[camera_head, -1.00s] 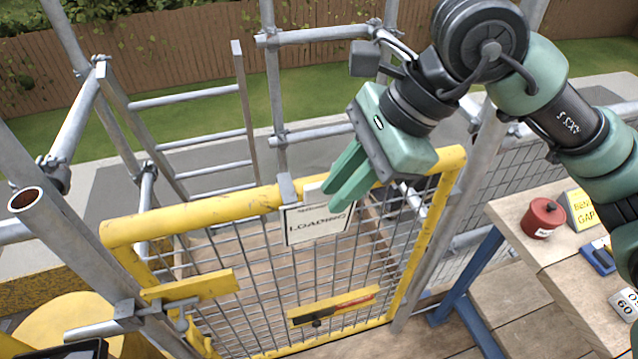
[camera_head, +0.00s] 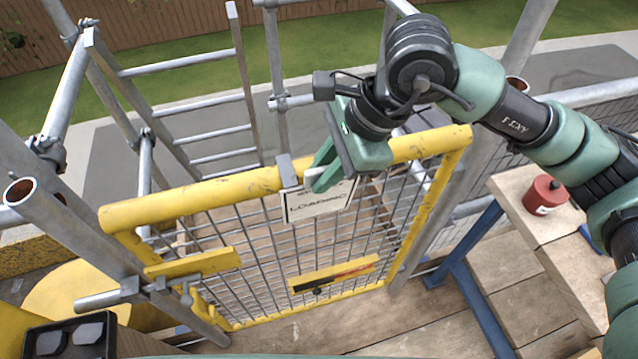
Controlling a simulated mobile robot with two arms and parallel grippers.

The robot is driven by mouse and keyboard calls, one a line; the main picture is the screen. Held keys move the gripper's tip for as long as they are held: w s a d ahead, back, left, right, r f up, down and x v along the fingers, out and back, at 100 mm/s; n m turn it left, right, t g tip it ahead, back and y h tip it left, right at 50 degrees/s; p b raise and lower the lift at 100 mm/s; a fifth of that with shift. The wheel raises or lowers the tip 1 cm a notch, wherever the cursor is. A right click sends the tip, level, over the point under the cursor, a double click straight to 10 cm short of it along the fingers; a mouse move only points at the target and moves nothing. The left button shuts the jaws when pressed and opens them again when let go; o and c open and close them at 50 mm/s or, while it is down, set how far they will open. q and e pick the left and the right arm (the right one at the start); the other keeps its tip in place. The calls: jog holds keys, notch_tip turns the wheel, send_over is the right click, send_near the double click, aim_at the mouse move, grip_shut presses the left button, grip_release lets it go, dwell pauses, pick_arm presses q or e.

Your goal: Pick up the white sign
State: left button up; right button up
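The white sign (camera_head: 318,204) with dark lettering hangs upright on the mesh of the yellow-framed gate (camera_head: 222,188), just below its top rail. My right gripper (camera_head: 322,172) points down and left at the sign's upper edge, with its green fingers overlapping it in view. A bit of white shows between the fingers. The near finger hides part of the sign's top, and I cannot tell whether the fingers touch or clamp it. My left gripper is not in view.
Scaffold tubes, one with an open end (camera_head: 20,192), stand at the left beside a ladder (camera_head: 190,110). A red pot (camera_head: 544,195) stands on the wooden bench at the right. A dark tray (camera_head: 40,345) sits at the lower left.

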grip_shut()
dwell(1.4)
